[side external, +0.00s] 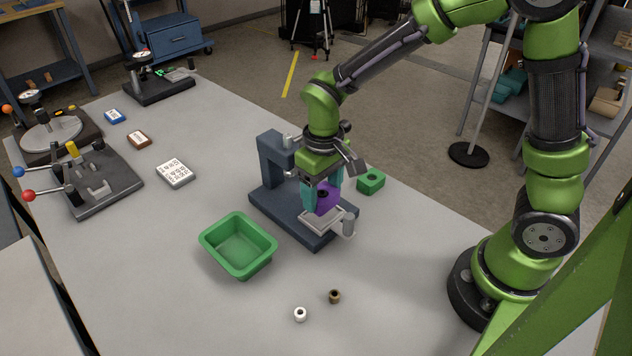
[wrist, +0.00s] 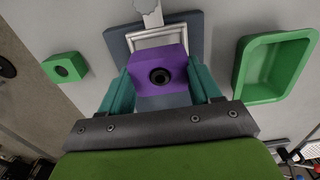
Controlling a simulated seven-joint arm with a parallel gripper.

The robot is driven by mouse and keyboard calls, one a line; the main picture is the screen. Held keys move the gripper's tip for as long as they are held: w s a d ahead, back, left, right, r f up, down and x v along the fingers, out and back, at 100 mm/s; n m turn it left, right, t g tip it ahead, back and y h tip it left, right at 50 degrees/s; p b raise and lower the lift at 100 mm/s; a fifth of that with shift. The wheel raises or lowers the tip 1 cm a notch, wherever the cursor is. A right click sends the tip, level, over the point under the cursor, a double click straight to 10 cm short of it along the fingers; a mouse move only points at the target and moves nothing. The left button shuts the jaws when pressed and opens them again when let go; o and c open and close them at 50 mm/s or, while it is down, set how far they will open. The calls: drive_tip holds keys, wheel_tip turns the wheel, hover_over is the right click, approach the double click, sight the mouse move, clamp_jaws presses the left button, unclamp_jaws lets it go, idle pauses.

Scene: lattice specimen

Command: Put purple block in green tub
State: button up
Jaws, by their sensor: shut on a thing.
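The purple block (side external: 327,197) has a dark round hole in its face. It is between the teal fingers of my gripper (side external: 318,194), just over the light plate of a dark blue fixture. In the wrist view the purple block (wrist: 158,68) sits between both fingers of my gripper (wrist: 160,88), which is shut on it. I cannot tell whether the block still touches the plate. The green tub (side external: 238,246) stands on the table to the left of the fixture and looks empty. The green tub (wrist: 275,67) shows at the right in the wrist view.
The dark blue fixture (side external: 275,193) has an upright post beside my gripper. A green block (side external: 371,181) with a hole is behind right. A white ring (side external: 300,314) and a brown ring (side external: 335,296) lie in front. Clamps and small boxes are at the left.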

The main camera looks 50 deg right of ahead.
wheel_tip(320, 180, up, 6)
drive_tip(key=shift+a+r, duration=0.1)
drive_tip(key=shift+s+a, duration=0.1)
drive_tip(key=shift+a, duration=0.1)
drive_tip(key=shift+w+a+f+n, duration=1.1)
drive_tip(key=shift+a+f+n, duration=0.2)
drive_tip(key=shift+a+n, duration=1.55)
drive_tip(key=shift+w+a+f+n, duration=1.2)
drive_tip(key=shift+a+n, duration=1.3)
drive_tip(key=shift+n, duration=0.7)
drive_tip(key=shift+w+a+f+n, duration=1)
drive_tip(key=shift+a+f+n, duration=0.4)
drive_tip(key=shift+a+n, duration=1.45)
drive_tip(key=shift+d, duration=0.2)
drive_tip(key=o, duration=1.1)
